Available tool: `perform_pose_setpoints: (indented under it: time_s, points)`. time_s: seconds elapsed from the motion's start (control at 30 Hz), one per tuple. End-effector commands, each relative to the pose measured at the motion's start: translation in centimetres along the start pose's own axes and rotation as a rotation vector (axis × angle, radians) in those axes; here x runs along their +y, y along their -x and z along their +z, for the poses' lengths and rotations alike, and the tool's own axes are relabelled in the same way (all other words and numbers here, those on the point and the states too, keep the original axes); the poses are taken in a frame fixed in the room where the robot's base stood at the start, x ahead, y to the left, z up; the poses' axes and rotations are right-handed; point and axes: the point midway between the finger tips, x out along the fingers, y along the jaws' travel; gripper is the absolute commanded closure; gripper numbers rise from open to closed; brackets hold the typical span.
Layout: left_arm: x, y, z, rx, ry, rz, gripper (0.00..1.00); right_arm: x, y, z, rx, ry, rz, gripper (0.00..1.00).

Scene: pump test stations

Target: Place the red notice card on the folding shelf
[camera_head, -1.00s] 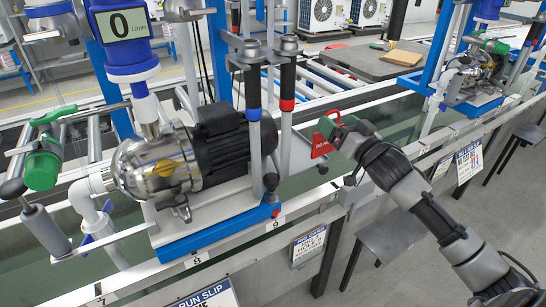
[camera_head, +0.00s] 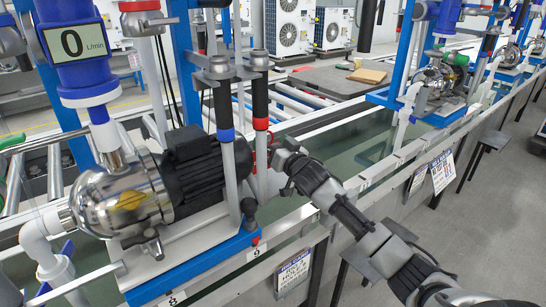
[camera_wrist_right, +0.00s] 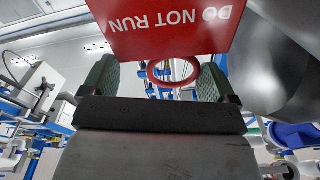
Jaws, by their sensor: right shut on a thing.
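The red notice card (camera_wrist_right: 170,28) fills the top of the right wrist view, with "DO NOT RUN" upside down on it. Its red ring (camera_wrist_right: 173,72) sits between the green finger pads of my right gripper (camera_wrist_right: 158,80), which is shut on the card. In the head view my right gripper (camera_head: 280,150) is at the right side of the near pump stand, close to its upright posts; the card is almost wholly hidden there. A grey flat shelf (camera_head: 362,262) juts from the bench front, partly behind my right arm. Another (camera_head: 492,138) is farther right. My left gripper is not in view.
The near pump (camera_head: 125,195) with its black motor (camera_head: 195,165) stands on a blue-edged base. Upright posts with a red collar (camera_head: 261,124) and a blue collar (camera_head: 225,135) stand beside my right gripper. Notices (camera_head: 293,273) hang on the bench front.

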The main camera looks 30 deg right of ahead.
Motion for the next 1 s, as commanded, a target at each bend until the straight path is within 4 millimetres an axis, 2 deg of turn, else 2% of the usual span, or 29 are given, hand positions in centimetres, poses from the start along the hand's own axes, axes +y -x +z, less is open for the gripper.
perform_pose_setpoints:
  time_s: [0.1, 0.2, 0.57, 0.6, 0.63, 0.9, 1.0]
  points:
    - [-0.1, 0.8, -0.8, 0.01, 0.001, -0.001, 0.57, 0.5, 0.4, 2.1, -0.005, -0.002, 0.002, 0.48]
    - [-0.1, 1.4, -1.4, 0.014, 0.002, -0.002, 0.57, 0.8, 0.6, 3.2, -0.003, -0.002, 0.002, 0.48]
    - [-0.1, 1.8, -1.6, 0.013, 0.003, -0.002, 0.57, 0.9, 0.6, 3.6, -0.002, -0.001, 0.0, 0.48]
    - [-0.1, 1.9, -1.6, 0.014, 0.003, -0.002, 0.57, 0.9, 0.6, 3.6, -0.002, -0.001, 0.001, 0.07]
    - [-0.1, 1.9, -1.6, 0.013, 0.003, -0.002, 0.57, 0.9, 0.6, 3.6, -0.002, -0.001, 0.001, 0.02]
    - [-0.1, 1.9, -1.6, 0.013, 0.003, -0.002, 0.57, 0.9, 0.6, 3.4, -0.002, 0.0, 0.001, 0.0]
    - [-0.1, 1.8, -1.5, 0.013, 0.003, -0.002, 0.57, 0.9, 1.4, 3.6, -0.005, -0.001, 0.001, 0.0]
